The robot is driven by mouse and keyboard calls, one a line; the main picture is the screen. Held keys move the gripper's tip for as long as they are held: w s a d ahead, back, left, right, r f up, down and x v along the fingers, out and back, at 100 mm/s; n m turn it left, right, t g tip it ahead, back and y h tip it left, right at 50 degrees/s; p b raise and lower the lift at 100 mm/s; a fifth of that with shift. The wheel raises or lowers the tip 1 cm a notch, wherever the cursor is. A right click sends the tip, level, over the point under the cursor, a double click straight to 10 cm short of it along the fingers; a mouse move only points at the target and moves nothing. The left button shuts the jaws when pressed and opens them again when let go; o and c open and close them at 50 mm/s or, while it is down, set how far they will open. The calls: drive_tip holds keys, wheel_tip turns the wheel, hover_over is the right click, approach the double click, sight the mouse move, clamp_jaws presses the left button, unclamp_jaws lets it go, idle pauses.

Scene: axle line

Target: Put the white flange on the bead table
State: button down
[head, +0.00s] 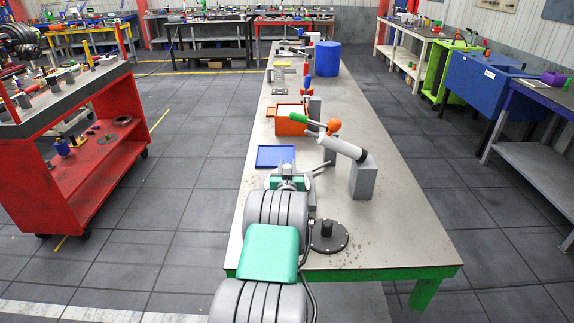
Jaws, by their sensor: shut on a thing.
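My gripper (288,182) is at the end of my grey and green arm, low over the near left part of the long grey table (385,215). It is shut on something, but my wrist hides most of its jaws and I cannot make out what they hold. I cannot clearly pick out a white flange. A black round flange (327,238) lies flat on the table just right of my arm. Several tables are in view, and I cannot tell which is the bead table.
A grey block with a tilted cylinder (345,149) stands right of my gripper. A blue tray (275,157), an orange box (291,122) and a blue drum (327,59) lie beyond. A red cart (90,170) stands left, with clear floor between.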

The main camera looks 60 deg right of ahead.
drive_tip(key=shift+r, duration=0.15)
drive_tip(key=shift+f+b, duration=0.25)
drive_tip(key=shift+b, duration=0.15)
drive_tip(key=shift+f+b, duration=0.35)
drive_tip(key=shift+b, duration=0.25)
